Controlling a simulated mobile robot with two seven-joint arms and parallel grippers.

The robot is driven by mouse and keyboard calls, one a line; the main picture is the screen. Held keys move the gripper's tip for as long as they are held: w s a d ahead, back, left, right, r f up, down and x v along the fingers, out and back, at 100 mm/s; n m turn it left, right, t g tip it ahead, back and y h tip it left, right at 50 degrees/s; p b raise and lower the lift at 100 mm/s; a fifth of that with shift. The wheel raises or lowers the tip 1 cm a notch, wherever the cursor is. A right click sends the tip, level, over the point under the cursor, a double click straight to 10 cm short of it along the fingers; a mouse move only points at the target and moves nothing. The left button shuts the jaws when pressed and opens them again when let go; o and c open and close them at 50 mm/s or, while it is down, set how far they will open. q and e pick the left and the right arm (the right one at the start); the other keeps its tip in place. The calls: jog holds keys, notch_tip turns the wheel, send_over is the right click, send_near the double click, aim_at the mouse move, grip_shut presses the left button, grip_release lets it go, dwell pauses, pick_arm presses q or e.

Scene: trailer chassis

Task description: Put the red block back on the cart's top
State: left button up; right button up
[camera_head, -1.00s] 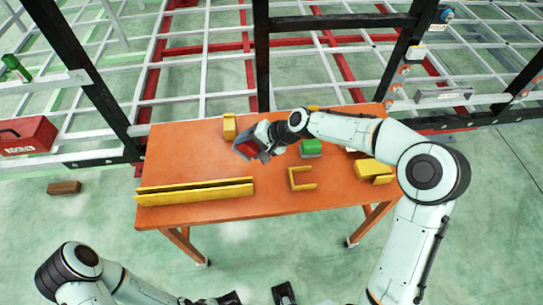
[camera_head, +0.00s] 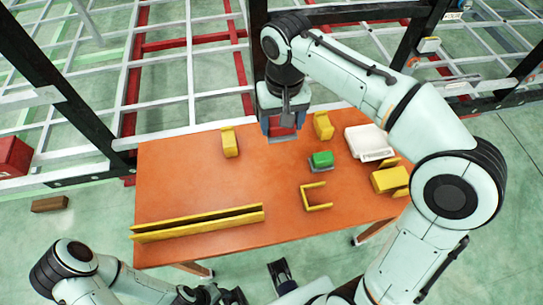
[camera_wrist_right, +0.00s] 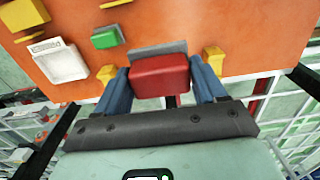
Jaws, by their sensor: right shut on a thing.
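The red block (camera_head: 283,121) is between the blue fingers of my right gripper (camera_head: 285,126), which is shut on it. The block also shows in the right wrist view (camera_wrist_right: 160,76), with a grey strip (camera_wrist_right: 158,48) along its far side. In the head view the block appears over the far edge of the cart's orange top (camera_head: 185,190); I cannot tell whether it touches the surface. My left gripper (camera_head: 258,284) is low at the bottom of the head view, its fingers apart and empty, short of the cart's near edge.
On the top are a green block (camera_head: 322,159), yellow blocks (camera_head: 229,142) (camera_head: 323,126) (camera_head: 390,180), a yellow U-shaped bracket (camera_head: 316,197), a white box (camera_head: 369,142) and a long yellow rail (camera_head: 198,223). The chassis frame (camera_head: 60,100) stands behind. The top's middle is clear.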

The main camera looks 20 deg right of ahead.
jog(key=f+b, duration=0.1)
jog(key=f, duration=0.6)
jog(key=f+b, duration=0.2)
jog(key=f, duration=0.5)
jog(key=shift+s+f, duration=0.2)
jog(key=shift+f, duration=0.15)
jog(key=shift+f+b, duration=0.35)
jog(key=shift+f, duration=2.25)
jog(key=o, duration=1)
notch_tip(320, 180, up, 12)
jog(key=shift+w+r+p, duration=0.1)
jog(key=shift+p, duration=0.9)
